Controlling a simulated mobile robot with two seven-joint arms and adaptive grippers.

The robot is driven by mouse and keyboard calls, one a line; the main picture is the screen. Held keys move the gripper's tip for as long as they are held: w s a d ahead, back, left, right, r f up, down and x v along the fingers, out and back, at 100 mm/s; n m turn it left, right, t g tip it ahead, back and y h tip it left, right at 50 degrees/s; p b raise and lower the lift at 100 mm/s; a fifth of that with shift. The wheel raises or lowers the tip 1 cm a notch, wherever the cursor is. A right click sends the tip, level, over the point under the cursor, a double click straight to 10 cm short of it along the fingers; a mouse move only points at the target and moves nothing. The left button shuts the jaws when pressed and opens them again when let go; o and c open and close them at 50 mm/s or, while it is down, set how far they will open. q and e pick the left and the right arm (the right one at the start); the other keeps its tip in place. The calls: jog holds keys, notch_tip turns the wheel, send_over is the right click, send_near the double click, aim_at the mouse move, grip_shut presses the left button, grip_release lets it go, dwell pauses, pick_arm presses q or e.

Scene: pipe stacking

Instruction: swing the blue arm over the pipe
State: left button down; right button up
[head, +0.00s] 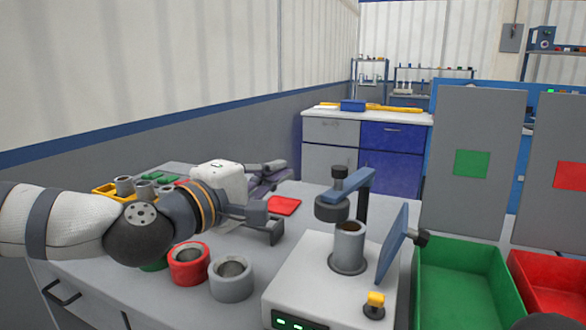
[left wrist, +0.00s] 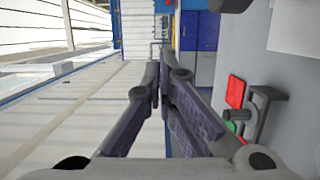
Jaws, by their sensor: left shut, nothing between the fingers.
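The blue arm (head: 347,182) sits on a dark post on a white machine (head: 320,285). It reaches forward and left from the post, with a dark round head (head: 332,207) at its free end. The grey pipe (head: 350,240) stands upright in a round holder on the machine; the head hangs above and a little left of its mouth. My left gripper (head: 276,174) is behind and left of the machine, apart from the blue arm. Its purple-grey fingers (left wrist: 160,82) are shut and empty. My right gripper is not seen.
A tilted blue panel (head: 392,245) stands right of the pipe. Green (head: 463,243) and red (head: 545,262) bins are at right.

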pick_arm(q)
jog(key=w+d, duration=0.3)
jog(key=d, duration=0.3)
jog(key=shift+w+d+p, duration=0.2)
jog(key=shift+d+p, duration=0.05)
jog(key=shift+p, duration=0.2)
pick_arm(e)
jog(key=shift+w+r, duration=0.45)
pick_arm(q)
jog(key=shift+f, duration=0.1)
